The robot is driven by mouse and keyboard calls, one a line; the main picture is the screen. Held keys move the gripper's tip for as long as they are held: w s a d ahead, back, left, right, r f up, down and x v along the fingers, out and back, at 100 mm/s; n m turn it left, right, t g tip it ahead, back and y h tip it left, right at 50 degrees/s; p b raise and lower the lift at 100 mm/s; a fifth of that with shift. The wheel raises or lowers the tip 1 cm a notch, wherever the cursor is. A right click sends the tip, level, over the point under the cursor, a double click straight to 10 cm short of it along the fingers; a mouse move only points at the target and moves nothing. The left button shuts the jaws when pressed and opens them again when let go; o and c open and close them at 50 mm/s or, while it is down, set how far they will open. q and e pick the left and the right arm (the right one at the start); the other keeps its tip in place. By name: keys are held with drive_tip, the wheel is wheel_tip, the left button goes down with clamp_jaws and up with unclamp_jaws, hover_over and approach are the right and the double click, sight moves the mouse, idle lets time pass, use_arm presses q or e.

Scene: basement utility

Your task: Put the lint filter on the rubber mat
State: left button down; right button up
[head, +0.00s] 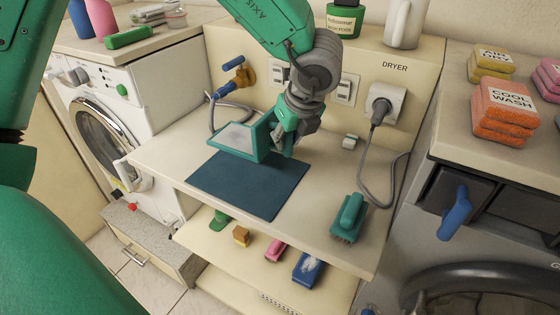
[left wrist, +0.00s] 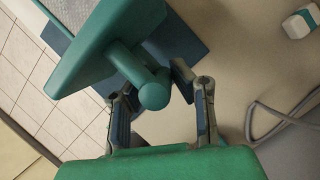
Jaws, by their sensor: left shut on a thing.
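The lint filter (head: 237,137), a teal frame with a pale mesh panel, is over the back edge of the rubber mat (head: 250,187). The mat is a flat dark blue sheet on the beige counter. My left gripper (head: 287,143) is shut on the filter's handle side, at the filter's right. In the left wrist view the filter (left wrist: 105,45) is tilted, with its round handle (left wrist: 152,93) between the fingers (left wrist: 155,100). The mat (left wrist: 185,42) shows partly behind it. I cannot tell whether the filter touches the mat. My right gripper is not in view.
A green brush (head: 349,218) stands on the counter (head: 310,222) right of the mat. A grey cord (head: 375,185) hangs from the dryer socket. A small white-green block (head: 350,141) lies behind. Blue-handled taps (head: 233,78) stand back left. Several items lie on the shelf below.

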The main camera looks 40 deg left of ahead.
sight(290, 156)
use_arm(q)
drive_tip(key=x, duration=0.3)
drive_tip(key=shift+s+d+f, duration=0.15)
drive_tip(key=shift+d+f, duration=0.05)
drive_tip(key=shift+d, duration=0.1)
wheel_tip(290, 156, down, 3)
drive_tip(key=shift+b, duration=0.4)
drive_tip(key=shift+d+f, duration=0.1)
drive_tip(key=shift+d, duration=0.05)
drive_tip(key=c, duration=1.8)
unclamp_jaws()
drive_tip(key=o, duration=0.4)
